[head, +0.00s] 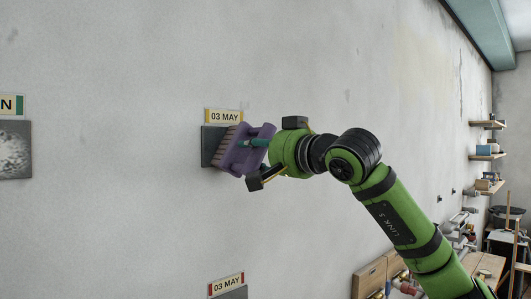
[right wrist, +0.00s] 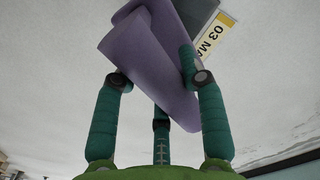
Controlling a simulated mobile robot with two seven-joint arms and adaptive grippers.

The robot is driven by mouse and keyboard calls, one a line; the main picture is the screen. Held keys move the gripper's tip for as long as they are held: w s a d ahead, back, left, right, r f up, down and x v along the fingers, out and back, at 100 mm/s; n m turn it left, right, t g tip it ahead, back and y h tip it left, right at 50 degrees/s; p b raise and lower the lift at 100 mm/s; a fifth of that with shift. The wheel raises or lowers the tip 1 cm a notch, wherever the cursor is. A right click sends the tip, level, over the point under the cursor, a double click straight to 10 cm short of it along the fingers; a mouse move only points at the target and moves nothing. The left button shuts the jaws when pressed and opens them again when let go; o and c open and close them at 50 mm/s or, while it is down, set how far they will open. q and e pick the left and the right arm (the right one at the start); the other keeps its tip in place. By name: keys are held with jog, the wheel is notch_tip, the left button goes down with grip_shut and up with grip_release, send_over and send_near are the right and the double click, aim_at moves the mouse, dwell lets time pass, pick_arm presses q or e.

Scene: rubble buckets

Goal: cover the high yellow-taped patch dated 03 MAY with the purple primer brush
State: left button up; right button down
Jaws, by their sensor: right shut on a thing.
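The dark grey patch (head: 213,146) is on the wall under a yellow-edged label reading 03 MAY (head: 224,116). The purple brush (head: 246,150) is in front of the patch's right part, bristles toward the wall, and hides much of it. Whether the bristles touch the patch I cannot tell. My right gripper (head: 256,145) is shut on the brush. In the right wrist view the purple brush (right wrist: 148,55) sits between the teal fingers, with a corner of the grey patch (right wrist: 197,14) and the label (right wrist: 214,38) behind it. My left gripper is not in view.
A second 03 MAY label, red-edged (head: 226,285), is lower on the wall, above another dark patch (head: 234,293). A speckled patch (head: 14,150) with a green-edged label (head: 12,105) is at far left. Shelves (head: 487,155) and wooden boxes (head: 370,277) stand at right.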

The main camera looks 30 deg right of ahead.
aim_at(241, 170)
jog(key=shift+s+a, duration=0.2)
jog(key=shift+a, duration=1.05)
jog(key=shift+s+a, duration=0.15)
jog(key=shift+a, duration=1.1)
jog(key=shift+d, duration=0.1)
jog(key=shift+s+d+f+b, duration=0.1)
jog(key=shift+s+d+b, duration=0.05)
jog(key=shift+s+b, duration=0.35)
jog(key=s+d+b, duration=0.1)
jog(key=s, duration=0.7)
jog(key=shift+b, duration=0.35)
